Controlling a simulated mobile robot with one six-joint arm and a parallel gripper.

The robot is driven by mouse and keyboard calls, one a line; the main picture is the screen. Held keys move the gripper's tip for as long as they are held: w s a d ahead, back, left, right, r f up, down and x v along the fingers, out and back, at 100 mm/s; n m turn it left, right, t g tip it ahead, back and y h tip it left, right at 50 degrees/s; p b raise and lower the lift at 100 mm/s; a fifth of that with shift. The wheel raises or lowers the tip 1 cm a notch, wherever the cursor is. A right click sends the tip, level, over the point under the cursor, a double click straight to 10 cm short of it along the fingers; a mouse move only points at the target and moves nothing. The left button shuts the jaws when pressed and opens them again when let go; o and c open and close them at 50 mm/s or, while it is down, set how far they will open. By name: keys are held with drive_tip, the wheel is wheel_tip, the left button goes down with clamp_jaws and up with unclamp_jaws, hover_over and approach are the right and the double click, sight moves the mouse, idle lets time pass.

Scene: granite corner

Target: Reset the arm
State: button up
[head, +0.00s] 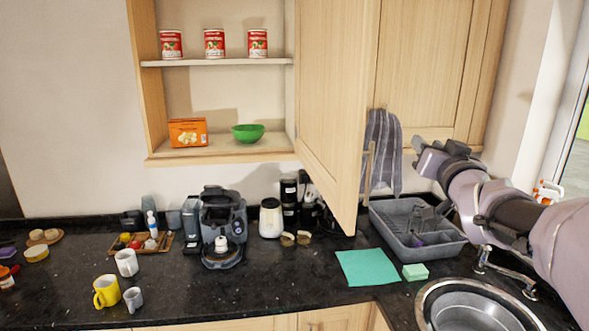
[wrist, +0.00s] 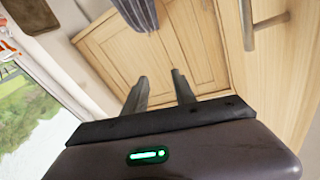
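My arm (head: 500,212) comes in from the right edge of the head view, over the sink side of the counter. My gripper (head: 422,150) is raised in front of the closed cupboard door on the right. In the wrist view my gripper (wrist: 160,92) shows two dark fingers standing well apart, with nothing between them. Beyond the fingers are a wooden cupboard door (wrist: 115,45) and a striped towel (wrist: 137,12).
An open cupboard door (head: 338,100) juts out left of my gripper. Below stand a grey dish rack (head: 440,250) and a sink (head: 475,310) with a faucet (head: 505,272). A coffee machine (head: 222,225), mugs and jars stand further left. A window (wrist: 40,120) is at the right side of the room.

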drive_tip(key=s+a+f+g+y+b, duration=0.1)
drive_tip(key=s+a+f+g+b, duration=0.3)
drive_tip(key=s+f, duration=0.8)
drive_tip(key=s+a+f+g+y+b, duration=0.1)
drive_tip(key=s+a+f+g+b, duration=0.3)
drive_tip(key=s+a+f, duration=0.4)
drive_tip(key=s+a+f+g+y+b, duration=0.2)
drive_tip(key=s+a+f+g+b, duration=0.2)
drive_tip(key=s+f, duration=1.2)
wheel_tip(320, 180, down, 5)
drive_tip(key=shift+a+m+g, duration=0.3)
drive_tip(key=shift+a+g, duration=0.1)
drive_tip(key=shift+a, duration=0.8)
drive_tip(key=shift+w, duration=0.1)
